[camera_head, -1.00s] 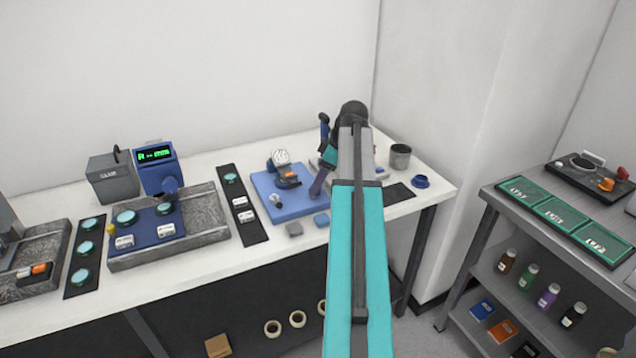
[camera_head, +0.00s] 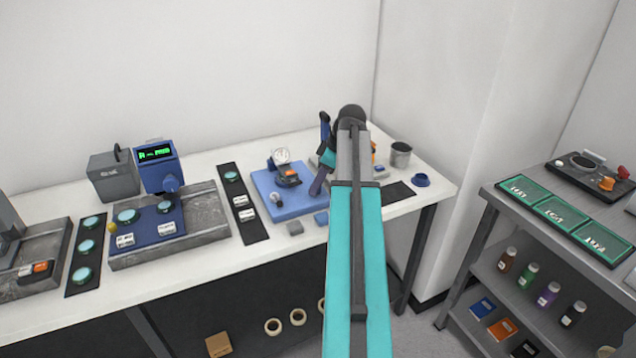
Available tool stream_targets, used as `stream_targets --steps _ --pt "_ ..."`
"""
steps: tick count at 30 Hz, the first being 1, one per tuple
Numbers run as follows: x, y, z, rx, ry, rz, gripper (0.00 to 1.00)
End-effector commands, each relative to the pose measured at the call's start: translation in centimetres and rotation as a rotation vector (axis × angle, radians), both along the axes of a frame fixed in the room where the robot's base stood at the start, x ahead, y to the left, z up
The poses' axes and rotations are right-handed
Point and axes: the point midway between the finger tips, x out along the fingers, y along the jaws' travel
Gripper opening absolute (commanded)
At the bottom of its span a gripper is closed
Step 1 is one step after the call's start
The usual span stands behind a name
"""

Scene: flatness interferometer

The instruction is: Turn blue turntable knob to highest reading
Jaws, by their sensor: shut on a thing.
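The blue turntable station is a blue base plate (camera_head: 289,207) on the bench left of my arm. It carries a round white-faced dial (camera_head: 281,156) and an orange-and-dark block (camera_head: 288,177). A small pale round piece (camera_head: 275,200) sits near its front left. My arm bends down behind its teal link, and the dark slim end of my gripper (camera_head: 316,190) meets the plate's right side. The gripper is shut on the knob there; the fingertips and knob are too small and covered to make out clearly. A blue meter (camera_head: 172,178) shows green characters that I cannot read surely.
A dark strip (camera_head: 243,204) with labelled pieces lies left of the blue plate. A shelf unit (camera_head: 476,225) with green trays stands at right.

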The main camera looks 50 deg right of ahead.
Motion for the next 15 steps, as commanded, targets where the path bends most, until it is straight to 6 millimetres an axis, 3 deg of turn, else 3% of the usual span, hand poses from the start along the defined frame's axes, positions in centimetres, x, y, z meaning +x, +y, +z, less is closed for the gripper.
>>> stream_targets --steps 15 --pt "-0.20 0.32 0.00 0.000 0.000 -0.189 0.07"
